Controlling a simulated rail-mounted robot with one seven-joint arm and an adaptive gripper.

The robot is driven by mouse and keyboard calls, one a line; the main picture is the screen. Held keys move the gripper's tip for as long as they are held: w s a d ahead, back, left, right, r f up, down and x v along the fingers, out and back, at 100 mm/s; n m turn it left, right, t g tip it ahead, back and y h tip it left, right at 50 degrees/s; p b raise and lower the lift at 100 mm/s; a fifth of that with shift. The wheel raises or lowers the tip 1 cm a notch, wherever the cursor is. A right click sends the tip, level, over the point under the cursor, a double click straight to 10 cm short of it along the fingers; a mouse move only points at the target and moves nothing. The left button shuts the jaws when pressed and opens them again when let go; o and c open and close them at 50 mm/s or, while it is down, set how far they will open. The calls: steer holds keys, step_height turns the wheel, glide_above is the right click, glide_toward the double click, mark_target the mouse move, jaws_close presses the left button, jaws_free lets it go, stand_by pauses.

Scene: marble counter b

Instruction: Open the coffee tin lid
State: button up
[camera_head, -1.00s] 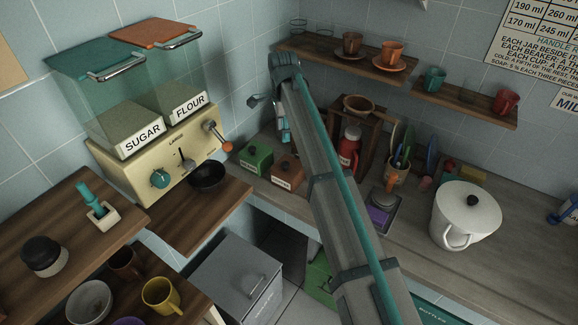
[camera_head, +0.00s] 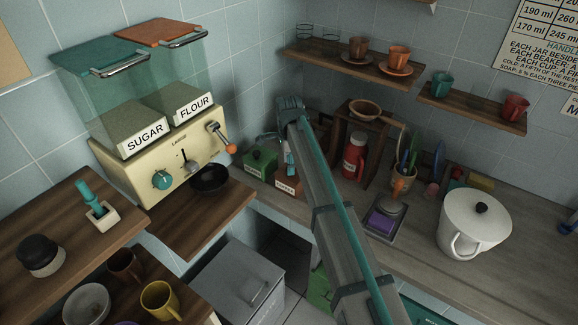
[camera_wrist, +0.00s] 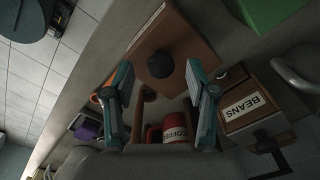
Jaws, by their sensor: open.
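A square copper-brown tin (camera_head: 288,183) with a small front label stands on the counter, beside a green tin (camera_head: 259,160). In the wrist view, the brown tin (camera_wrist: 172,42) shows its lid with a round black knob (camera_wrist: 160,64). My gripper (camera_head: 287,158) is above the brown tin. In the wrist view, my gripper (camera_wrist: 160,72) is open, with its fingers on either side of the knob in the picture. I cannot tell how far above the lid they are. A red container (camera_wrist: 174,130) in the wrist view has lettering that seems to read COFFEE.
A red bottle (camera_head: 354,155) stands by a wooden stand, right of the tins. The cream dispenser (camera_head: 165,165) is to the left, with a black bowl (camera_head: 209,179) before it. A box labelled BEANS (camera_wrist: 245,100) is near the right finger in the wrist view.

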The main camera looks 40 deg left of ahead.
steer(key=shift+f, duration=1.3)
jaws_close()
